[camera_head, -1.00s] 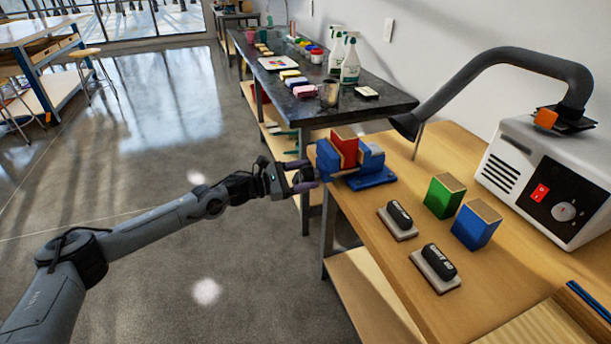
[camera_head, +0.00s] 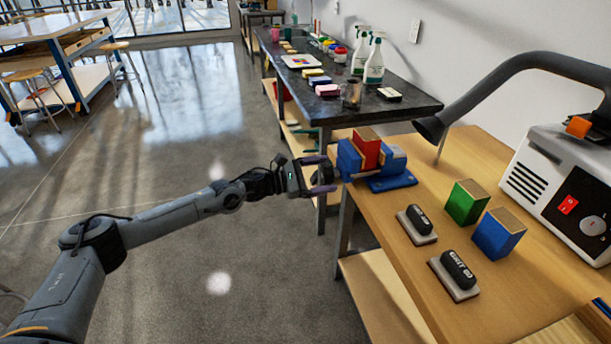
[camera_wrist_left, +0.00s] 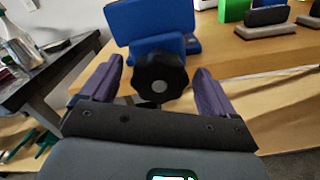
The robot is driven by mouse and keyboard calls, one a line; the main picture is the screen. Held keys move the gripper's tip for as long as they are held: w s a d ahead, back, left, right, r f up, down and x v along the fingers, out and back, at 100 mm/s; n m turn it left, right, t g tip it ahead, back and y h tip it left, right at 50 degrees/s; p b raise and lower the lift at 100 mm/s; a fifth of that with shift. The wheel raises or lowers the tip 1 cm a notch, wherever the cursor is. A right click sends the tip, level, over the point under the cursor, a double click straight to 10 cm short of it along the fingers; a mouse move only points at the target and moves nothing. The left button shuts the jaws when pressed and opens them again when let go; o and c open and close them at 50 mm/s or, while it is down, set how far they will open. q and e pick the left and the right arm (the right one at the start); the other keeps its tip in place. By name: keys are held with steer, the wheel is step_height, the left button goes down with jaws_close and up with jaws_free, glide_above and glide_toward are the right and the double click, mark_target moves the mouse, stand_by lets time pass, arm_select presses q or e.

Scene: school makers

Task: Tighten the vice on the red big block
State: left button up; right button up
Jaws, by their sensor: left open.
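The blue vice (camera_head: 391,182) stands at the left edge of the wooden workbench. The red big block (camera_head: 367,149) sits upright between its jaws; I cannot tell how firmly it is gripped. My left gripper (camera_head: 328,174) is at the vice's handle end, in front of it. In the left wrist view, the black round knob (camera_wrist_left: 160,80) lies between the two purple fingers of my left gripper (camera_wrist_left: 160,92). The fingers are open, with a gap on each side of the knob. The blue vice jaw (camera_wrist_left: 150,20) rises behind the knob. The red block is hidden there. My right gripper is not in view.
A green block (camera_head: 466,203) and a blue block (camera_head: 498,235) stand on the workbench (camera_head: 420,270). A white machine with a grey hose (camera_head: 560,185) is at the right. A dark table (camera_head: 330,110) with spray bottles is behind.

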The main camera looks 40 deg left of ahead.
arm_select(q)
steer(key=p+v, duration=0.3)
steer(key=v, duration=0.7)
steer(key=shift+s+a, duration=0.2)
steer(key=shift+a, duration=0.05)
